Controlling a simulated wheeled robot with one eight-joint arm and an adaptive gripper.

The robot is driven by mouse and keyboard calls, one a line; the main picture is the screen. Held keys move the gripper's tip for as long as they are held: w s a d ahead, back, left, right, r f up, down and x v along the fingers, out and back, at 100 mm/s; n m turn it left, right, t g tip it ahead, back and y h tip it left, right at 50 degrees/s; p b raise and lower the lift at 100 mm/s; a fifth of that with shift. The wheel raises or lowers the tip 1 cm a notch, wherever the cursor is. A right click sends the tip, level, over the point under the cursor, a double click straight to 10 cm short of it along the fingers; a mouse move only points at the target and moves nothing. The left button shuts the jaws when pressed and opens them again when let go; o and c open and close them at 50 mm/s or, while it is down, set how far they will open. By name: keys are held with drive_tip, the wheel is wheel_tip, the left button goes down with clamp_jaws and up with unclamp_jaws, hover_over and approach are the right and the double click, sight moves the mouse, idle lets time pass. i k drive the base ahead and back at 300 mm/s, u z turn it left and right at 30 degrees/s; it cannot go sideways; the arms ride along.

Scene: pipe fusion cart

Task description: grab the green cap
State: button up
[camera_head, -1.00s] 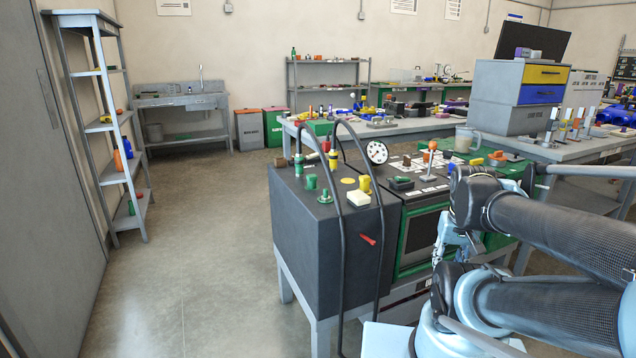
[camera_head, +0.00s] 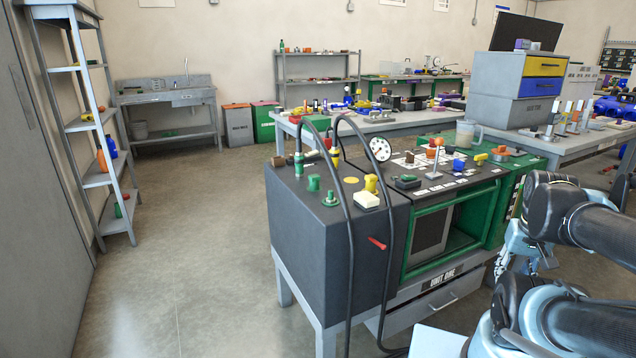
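A small green cap (camera_head: 313,183) sits on the dark top of the cart's left unit (camera_head: 318,238), near its left back part. A second green piece (camera_head: 330,199), with a wider base and a knob, stands just in front and right of it. I cannot tell for sure which of the two is the cap. My arm fills the right side of the view. My gripper (camera_head: 500,266) seems to be partly visible beside the arm's pale links, well right of the green pieces. Its fingers are not clear, and I see nothing held.
A yellow piece (camera_head: 371,184) and a cream block (camera_head: 366,200) sit close right of the green pieces. Black hoses (camera_head: 347,255) arch over the unit's top. A round gauge (camera_head: 380,149) stands behind. The floor (camera_head: 190,260) left of the cart is clear.

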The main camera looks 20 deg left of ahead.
sight(314, 180)
drive_tip(key=z, duration=0.05)
drive_tip(key=i, duration=0.4)
drive_tip(key=u, duration=1.2)
